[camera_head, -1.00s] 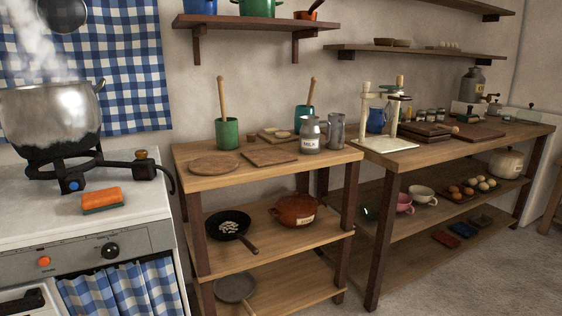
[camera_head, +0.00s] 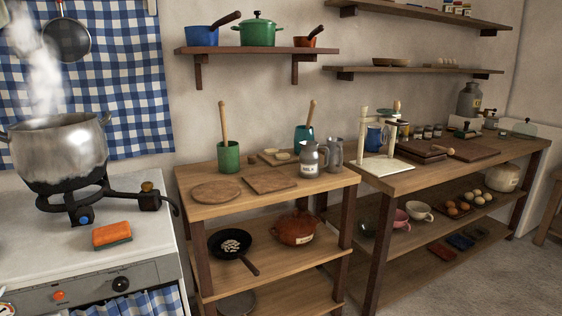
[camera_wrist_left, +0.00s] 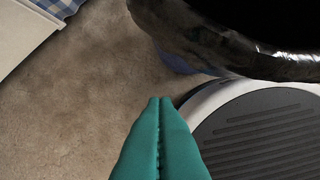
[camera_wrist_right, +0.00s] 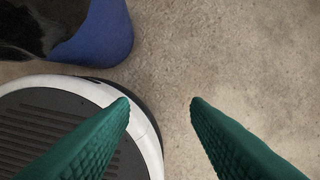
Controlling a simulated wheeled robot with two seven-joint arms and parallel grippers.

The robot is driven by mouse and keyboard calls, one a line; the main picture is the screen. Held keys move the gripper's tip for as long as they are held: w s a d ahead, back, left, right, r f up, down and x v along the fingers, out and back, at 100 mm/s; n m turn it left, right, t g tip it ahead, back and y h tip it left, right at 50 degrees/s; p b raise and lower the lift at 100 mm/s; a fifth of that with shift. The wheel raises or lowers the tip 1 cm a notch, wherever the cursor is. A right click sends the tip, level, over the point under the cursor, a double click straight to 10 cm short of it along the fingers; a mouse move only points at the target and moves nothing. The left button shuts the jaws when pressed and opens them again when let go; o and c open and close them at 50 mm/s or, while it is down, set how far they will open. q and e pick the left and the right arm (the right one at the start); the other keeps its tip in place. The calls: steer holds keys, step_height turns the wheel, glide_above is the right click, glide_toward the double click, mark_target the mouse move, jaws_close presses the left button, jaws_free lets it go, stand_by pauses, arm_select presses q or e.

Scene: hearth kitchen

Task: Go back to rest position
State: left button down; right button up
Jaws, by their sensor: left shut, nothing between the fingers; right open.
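Neither gripper shows in the head view. In the left wrist view my left gripper (camera_wrist_left: 160,102) has its two teal fingers pressed together with nothing between them. It points down over the floor beside my round base. In the right wrist view my right gripper (camera_wrist_right: 158,102) has its green fingers spread wide and empty. It also hangs over the floor, next to the edge of my base. Neither gripper touches any object.
A steaming pot (camera_head: 58,152) stands on the stove at left, with an orange sponge (camera_head: 112,235) on the white top. A wooden shelf table (camera_head: 222,207) and a longer workbench (camera_head: 400,183) line the wall. Bare floor (camera_head: 475,285) lies at the lower right.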

arm_select(q)
steer(key=s+a+f+p, duration=0.1)
steer(key=s+p, duration=0.2)
steer(key=s, duration=0.2)
steer(key=s+a+f+g+p, duration=0.1)
steer(key=s+f+p, duration=0.1)
steer(key=s, duration=0.4)
steer(key=s+a+f+p, duration=0.1)
steer(key=s+f+p, duration=0.1)
steer(key=s+p, duration=0.3)
steer(key=shift+s+f, duration=0.25)
steer(key=shift+s, duration=0.2)
arm_select(e)
steer(key=s+d+f, duration=0.1)
steer(key=s+f, duration=0.1)
steer(key=s, duration=0.6)
steer(key=s+d+f+g, duration=0.1)
steer(key=s+d+f, duration=0.1)
steer(key=s, duration=0.7)
steer(key=shift+f, duration=0.75)
